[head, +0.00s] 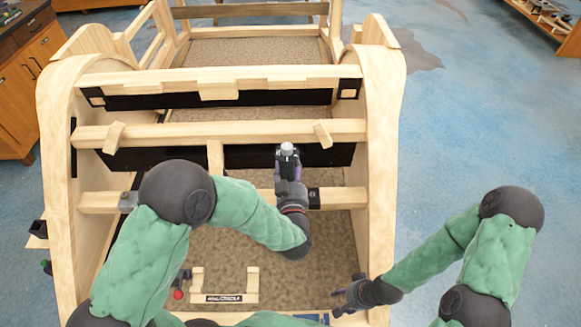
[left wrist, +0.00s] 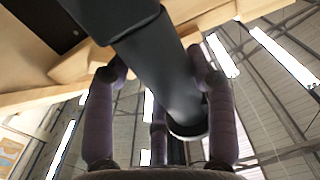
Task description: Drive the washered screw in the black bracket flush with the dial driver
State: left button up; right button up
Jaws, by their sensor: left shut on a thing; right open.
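The dial driver (head: 287,149) is a dark tool with a pale grey end. My left gripper (head: 287,178) is shut around it, at the middle cross beam of the wooden frame. In the left wrist view the driver is a thick dark grey cylinder (left wrist: 165,65) between the purple fingers (left wrist: 160,100). A small black bracket (head: 315,198) sits on the lower beam, just right of my left wrist. I cannot make out the washered screw. My right gripper (head: 348,295) is open and empty at the lower right, near the frame's front edge.
A grey bracket (head: 128,201) sits on the lower beam's left end. A wooden holder (head: 252,286) and a small red-ended tool (head: 179,293) lie inside the frame's front part. Wooden side panels (head: 385,110) stand on both sides. Open blue floor (head: 480,130) lies to the right.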

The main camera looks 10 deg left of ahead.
aim_at(291, 155)
pick_arm(q)
jog(key=shift+r+p, duration=2.25)
jog(key=shift+r, duration=1.1)
jog(key=shift+s+f, duration=0.1)
